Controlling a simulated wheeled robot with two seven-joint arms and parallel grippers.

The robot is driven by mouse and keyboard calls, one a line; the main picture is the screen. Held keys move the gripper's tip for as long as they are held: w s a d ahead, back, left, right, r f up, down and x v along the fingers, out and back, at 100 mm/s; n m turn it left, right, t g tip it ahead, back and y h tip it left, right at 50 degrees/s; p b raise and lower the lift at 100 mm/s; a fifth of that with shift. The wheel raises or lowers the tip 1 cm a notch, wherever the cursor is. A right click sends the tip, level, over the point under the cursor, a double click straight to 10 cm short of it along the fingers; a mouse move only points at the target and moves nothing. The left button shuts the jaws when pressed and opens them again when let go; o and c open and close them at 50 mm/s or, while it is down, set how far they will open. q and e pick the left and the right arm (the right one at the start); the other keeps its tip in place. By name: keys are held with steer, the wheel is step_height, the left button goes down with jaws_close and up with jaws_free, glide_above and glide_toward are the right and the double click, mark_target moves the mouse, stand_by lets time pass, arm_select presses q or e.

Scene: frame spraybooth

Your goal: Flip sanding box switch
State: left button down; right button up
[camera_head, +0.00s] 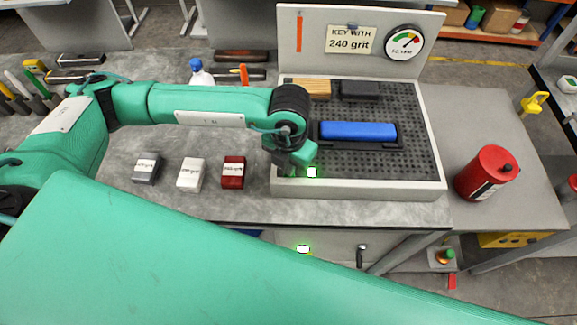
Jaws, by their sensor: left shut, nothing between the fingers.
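The sanding box (425,187) is a grey downdraft bench with a dark perforated top and an upright back panel. A small switch (312,172) glowing green-white sits at its front edge, left of centre. My left gripper (291,165) reaches in from the left over the front-left corner of the box. It is shut and empty, just left of the lit switch. I cannot tell whether it touches the switch, and the gripper hides part of the box around it. My right gripper is out of view.
A blue sanding block (357,131) lies on the perforated top. Grey (147,168), white (191,174) and red (233,172) blocks stand on the bench to the left. A red canister (487,173) stands to the right.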

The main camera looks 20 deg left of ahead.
arm_select(q)
steer(key=shift+f, duration=0.3)
steer(key=shift+r, duration=0.75)
steer(key=shift+r+p, duration=1.15)
steer(key=shift+r, duration=1.7)
